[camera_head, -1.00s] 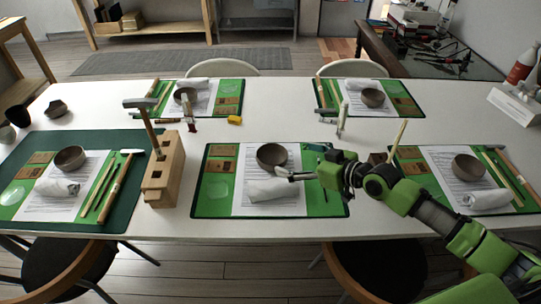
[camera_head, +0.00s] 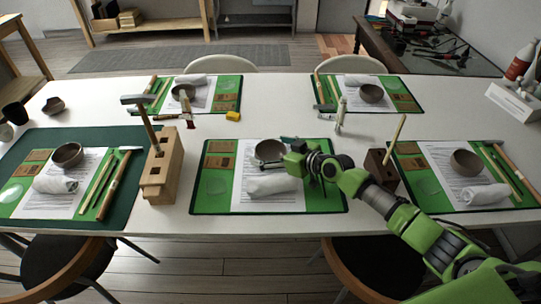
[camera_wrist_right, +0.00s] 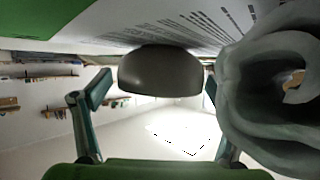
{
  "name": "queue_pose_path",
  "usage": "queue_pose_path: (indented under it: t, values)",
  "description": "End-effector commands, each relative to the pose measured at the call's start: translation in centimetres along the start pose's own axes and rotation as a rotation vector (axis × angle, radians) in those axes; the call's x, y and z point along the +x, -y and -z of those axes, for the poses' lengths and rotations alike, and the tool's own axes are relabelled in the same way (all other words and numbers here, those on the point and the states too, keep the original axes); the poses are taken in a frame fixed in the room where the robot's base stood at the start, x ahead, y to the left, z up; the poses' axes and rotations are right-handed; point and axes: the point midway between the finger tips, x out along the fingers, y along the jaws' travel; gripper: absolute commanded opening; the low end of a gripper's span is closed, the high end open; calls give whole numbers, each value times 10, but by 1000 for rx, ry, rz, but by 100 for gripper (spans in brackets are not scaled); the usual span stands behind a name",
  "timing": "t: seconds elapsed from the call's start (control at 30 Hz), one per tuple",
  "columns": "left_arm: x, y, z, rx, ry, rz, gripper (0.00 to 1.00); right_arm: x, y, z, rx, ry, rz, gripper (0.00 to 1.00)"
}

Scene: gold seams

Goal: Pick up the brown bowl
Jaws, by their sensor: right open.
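A brown bowl (camera_head: 269,151) sits upright on the middle front green mat, behind a rolled white cloth. My right gripper (camera_head: 283,153) is at the bowl's right side, low over the mat, and partly covers it. In the right wrist view, the bowl (camera_wrist_right: 160,72) appears upside down, between and ahead of the open fingers (camera_wrist_right: 155,98). The fingers are empty; whether either touches the bowl cannot be told. My left gripper is not in view.
The rolled cloth (camera_head: 273,185) lies just in front of the bowl and looms close to one finger in the wrist view (camera_wrist_right: 270,90). A wooden tool block (camera_head: 160,175) stands left of the mat. Another block (camera_head: 382,168) stands right, near my arm. Similar bowls sit on other mats.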

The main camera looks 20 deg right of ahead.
Motion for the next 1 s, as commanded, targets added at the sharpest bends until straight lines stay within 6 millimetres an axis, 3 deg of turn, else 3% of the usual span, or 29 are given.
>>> queue_pose_path:
  t: [0.2, 0.4, 0.77, 1.0]
  values:
    - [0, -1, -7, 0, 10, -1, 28, 1, 0, 0, 0, 1, 0, 88]
    - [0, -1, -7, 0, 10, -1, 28, 1, 0, 0, 0, 1, 0, 43]
    - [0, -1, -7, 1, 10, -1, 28, 0, 0, 3, -1, -1, 0, 42]
    - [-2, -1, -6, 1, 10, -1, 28, -9, 0, 26, -3, -4, 0, 42]
